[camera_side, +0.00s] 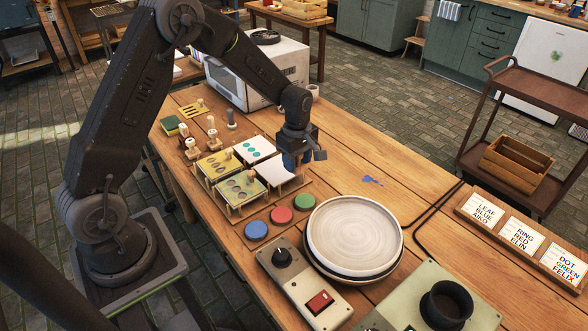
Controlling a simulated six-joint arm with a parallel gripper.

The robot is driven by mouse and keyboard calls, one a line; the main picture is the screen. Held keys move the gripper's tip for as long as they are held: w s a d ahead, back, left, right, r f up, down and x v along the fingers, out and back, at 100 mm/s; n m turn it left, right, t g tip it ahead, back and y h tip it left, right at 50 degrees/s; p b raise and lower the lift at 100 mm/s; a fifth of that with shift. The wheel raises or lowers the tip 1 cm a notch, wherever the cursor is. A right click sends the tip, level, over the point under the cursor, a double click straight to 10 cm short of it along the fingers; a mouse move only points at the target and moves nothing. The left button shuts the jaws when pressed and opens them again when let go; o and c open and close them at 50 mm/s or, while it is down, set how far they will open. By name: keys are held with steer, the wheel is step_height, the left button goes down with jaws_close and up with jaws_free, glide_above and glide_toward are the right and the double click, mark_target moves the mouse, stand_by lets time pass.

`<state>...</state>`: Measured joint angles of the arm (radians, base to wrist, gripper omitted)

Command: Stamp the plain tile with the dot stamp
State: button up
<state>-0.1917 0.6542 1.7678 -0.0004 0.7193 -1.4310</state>
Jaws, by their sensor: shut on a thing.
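The plain white tile (270,176) lies at the near right of the group of tiles. My gripper (301,164) is above its right side and hides part of it. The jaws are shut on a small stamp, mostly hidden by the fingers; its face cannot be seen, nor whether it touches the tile. Another white tile (253,148) behind it bears teal dots. A green ink pad (304,202) lies on the near side of the tiles, beside a red pad (281,215) and a blue pad (257,230).
Several stamps (212,136) stand farther back. A round plate (353,236) is at the right, near a control box (305,286). A blue smear (372,180) marks the table. Label cards (525,235) stand far right.

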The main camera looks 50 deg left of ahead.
steer(key=r, duration=0.2)
glide_above(278, 169)
steer(key=shift+f, duration=3.15)
steer(key=shift+f, duration=0.6)
step_height(278, 169, up, 7)
stand_by(0.3)
steer(key=shift+w, duration=0.15)
